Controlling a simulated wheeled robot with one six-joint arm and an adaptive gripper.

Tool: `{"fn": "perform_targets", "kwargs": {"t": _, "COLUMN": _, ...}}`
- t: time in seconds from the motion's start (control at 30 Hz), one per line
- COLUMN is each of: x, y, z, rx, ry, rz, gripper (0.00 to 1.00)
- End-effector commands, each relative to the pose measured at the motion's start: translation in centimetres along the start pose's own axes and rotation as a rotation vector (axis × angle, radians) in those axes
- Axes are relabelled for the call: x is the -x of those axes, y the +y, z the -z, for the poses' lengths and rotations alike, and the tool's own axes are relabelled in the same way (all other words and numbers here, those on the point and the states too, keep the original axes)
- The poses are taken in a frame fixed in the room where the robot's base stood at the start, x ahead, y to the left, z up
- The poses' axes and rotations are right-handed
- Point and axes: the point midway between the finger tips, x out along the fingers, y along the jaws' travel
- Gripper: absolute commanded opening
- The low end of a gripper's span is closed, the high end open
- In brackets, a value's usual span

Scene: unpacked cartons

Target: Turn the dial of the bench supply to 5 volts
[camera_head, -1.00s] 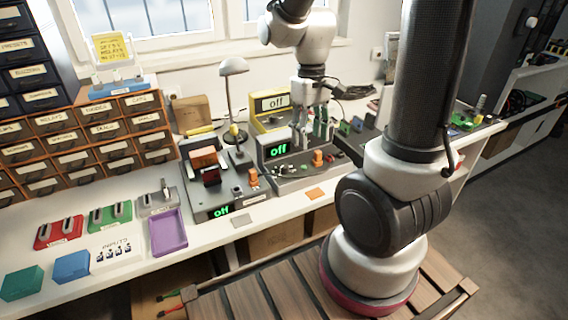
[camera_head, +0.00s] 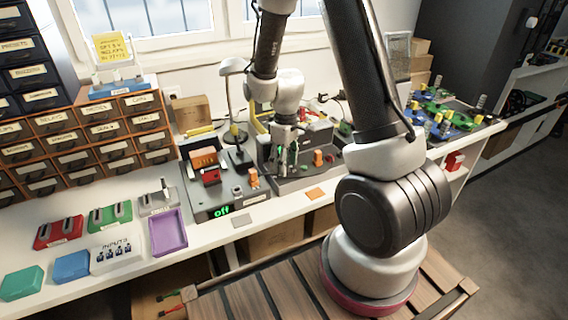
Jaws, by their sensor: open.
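A grey bench unit (camera_head: 318,172) with an orange knob (camera_head: 318,158) stands mid-bench; its display is largely hidden behind my gripper. A second grey unit (camera_head: 235,198) to its left has a green "off" display (camera_head: 222,210) and an orange knob (camera_head: 253,178). A yellow unit (camera_head: 262,119) behind is mostly covered by my arm. I cannot tell which one is the bench supply. My gripper (camera_head: 287,165) points down, open and empty, in front of or above the middle unit, left of its orange knob. Contact cannot be made out.
A lamp (camera_head: 233,100) stands close left of my arm. A purple tray (camera_head: 168,232), red and green switch boxes, and a white input box (camera_head: 117,252) lie at the left front. Drawers (camera_head: 85,140) fill the back left. Boards with coloured parts (camera_head: 440,118) sit at the right.

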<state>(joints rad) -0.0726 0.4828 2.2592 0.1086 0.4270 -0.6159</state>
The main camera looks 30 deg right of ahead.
Motion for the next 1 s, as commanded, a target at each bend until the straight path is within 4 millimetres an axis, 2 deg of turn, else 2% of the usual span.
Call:
{"fn": "perform_targets", "kwargs": {"t": 0.13, "x": -0.76, "y": -0.01, "z": -0.02, "rx": 0.000, "ry": 0.000, "rz": 0.000, "gripper": 0.51}}
{"fn": "perform_targets", "kwargs": {"t": 0.37, "x": -0.77, "y": 0.00, "z": -0.02, "rx": 0.000, "ry": 0.000, "rz": 0.000, "gripper": 0.49}}
{"fn": "perform_targets", "kwargs": {"t": 0.6, "x": -0.75, "y": 0.00, "z": -0.02, "rx": -0.001, "ry": 0.000, "rz": 0.000, "gripper": 0.05}}
{"fn": "perform_targets", "kwargs": {"t": 1.0, "x": -0.73, "y": 0.01, "z": -0.03, "rx": -0.053, "ry": 0.003, "rz": -0.001, "gripper": 0.04}}
